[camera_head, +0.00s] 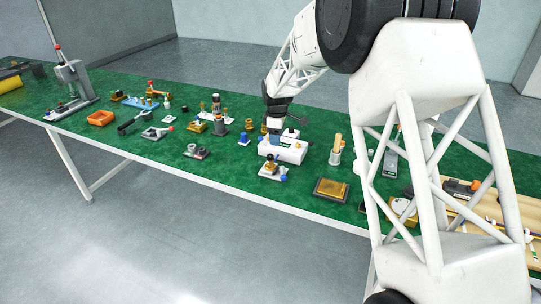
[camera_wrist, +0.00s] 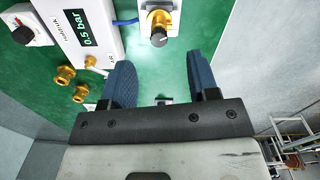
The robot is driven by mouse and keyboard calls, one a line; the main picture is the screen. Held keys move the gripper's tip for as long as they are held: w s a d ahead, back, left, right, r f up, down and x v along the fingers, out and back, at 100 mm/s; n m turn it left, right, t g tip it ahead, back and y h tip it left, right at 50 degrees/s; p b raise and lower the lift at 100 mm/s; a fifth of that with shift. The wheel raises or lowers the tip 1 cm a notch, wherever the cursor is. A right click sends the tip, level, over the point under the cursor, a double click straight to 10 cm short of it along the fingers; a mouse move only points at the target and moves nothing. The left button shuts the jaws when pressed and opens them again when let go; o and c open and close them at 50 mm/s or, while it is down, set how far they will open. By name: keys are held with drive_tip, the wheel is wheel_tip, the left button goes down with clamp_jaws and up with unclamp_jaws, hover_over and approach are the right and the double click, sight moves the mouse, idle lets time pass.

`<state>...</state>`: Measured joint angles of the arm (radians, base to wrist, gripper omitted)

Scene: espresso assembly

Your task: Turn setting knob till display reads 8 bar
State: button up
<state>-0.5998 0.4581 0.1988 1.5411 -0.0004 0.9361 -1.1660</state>
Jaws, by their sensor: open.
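The setting knob (camera_wrist: 158,39) is a dark cap with a pale mark on a brass body. It sits on a white plate at the top centre of the wrist view. The display (camera_wrist: 85,28) is a dark panel on a white box (camera_wrist: 62,14) to its left and reads 0.5 bar in green. The white box also shows in the head view (camera_head: 288,152). My gripper (camera_wrist: 163,82) is open, its two blue fingers wide apart with nothing between them. The knob lies beyond the fingertips in the picture, apart from them. In the head view my gripper (camera_head: 275,116) is near the white box.
A blue tube (camera_wrist: 125,21) runs between the box and the knob's plate. Several small assemblies crowd the green bench (camera_head: 235,175).

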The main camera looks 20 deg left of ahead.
sight(270, 156)
drive_tip(key=a+f, duration=0.2)
drive_tip(key=shift+w+a+n, duration=0.1)
drive_tip(key=shift+a+n, duration=0.2)
drive_tip(key=shift+n, duration=0.1)
drive_tip(key=shift+f, duration=3.9)
drive_tip(key=shift+c, duration=0.5)
drive_tip(key=c, duration=0.8)
drive_tip(key=shift+c, duration=0.2)
drive_tip(key=shift+m, duration=0.4)
